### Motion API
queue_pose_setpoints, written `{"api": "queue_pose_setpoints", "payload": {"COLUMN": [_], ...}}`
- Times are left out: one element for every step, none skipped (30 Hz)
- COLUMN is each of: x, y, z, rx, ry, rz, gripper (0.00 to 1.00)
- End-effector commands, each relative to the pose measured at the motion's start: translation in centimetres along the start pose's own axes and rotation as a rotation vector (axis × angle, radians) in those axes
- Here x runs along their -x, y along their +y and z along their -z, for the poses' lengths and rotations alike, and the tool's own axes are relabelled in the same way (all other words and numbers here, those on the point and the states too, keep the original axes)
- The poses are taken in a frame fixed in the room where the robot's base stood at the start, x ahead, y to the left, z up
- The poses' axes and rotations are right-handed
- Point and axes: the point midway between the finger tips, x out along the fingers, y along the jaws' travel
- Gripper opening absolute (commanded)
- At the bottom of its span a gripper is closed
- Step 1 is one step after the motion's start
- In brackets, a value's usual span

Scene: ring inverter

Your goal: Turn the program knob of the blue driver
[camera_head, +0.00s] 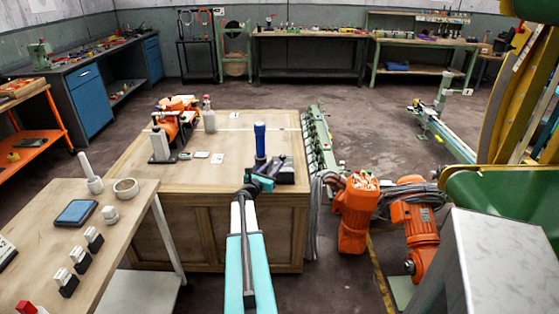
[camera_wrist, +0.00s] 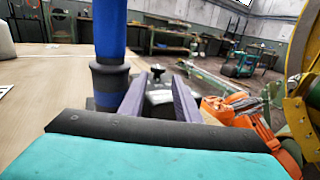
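The blue driver (camera_head: 260,139) stands upright on the wooden bench, with a blue upper part and dark lower part. In the wrist view its blue column (camera_wrist: 110,35) rises just left of my gripper (camera_wrist: 160,80). My gripper's two purple fingers are apart. A small black knob-like part (camera_wrist: 157,71) shows between the fingertips; I cannot tell whether the fingers reach around it or stop short. In the head view my gripper (camera_head: 262,182) is low beside the driver's dark base (camera_head: 284,173), and hides part of it. No contact with the knob can be made out.
The wooden bench (camera_head: 225,175) also carries an orange machine (camera_head: 178,108), a grey bottle (camera_head: 209,120) and a white-and-black device (camera_head: 160,146), all left of the driver. Orange motors (camera_head: 356,215) and grey hoses stand right of the bench. A side table (camera_head: 130,235) is at left.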

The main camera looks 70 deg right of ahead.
Motion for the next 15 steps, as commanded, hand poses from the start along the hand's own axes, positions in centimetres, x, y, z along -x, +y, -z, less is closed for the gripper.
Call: {"api": "queue_pose_setpoints", "payload": {"x": [-0.7, -1.1, -1.4, -1.8, -2.0, -2.4, -2.7, -3.0, -3.4, -3.8, -4.1, -4.5, -4.7, -5.0, -5.3], "y": [0.1, 0.1, 0.1, 0.1, 0.1, 0.1, 0.1, 0.1, 0.1, 0.1, 0.1, 0.0, 0.1, 0.1, 0.1], "z": [-0.1, -0.1, -0.1, -0.1, -0.1, -0.1, -0.1, -0.1, -0.1, -0.1, -0.1, -0.1, -0.1, -0.1, -0.1], "rx": [0.0, 0.0, 0.0, 0.0, 0.0, 0.0, 0.0, 0.0, 0.0, 0.0, 0.0, 0.0, 0.0, 0.0, -0.001], "ry": [0.0, 0.0, 0.0, 0.0, 0.0, 0.0, 0.0, 0.0, 0.0, 0.0, 0.0, 0.0, -0.001, -0.001, 0.0], "rz": [0.001, 0.001, 0.001, 0.001, 0.001, 0.0, 0.0, 0.0, 0.0, 0.0, 0.001, 0.001, 0.001, 0.001, 0.001], "gripper": [0.3, 0.3, 0.3, 0.3, 0.3, 0.3, 0.3, 0.3, 0.3, 0.3, 0.3, 0.3, 0.3, 0.3, 0.3]}}
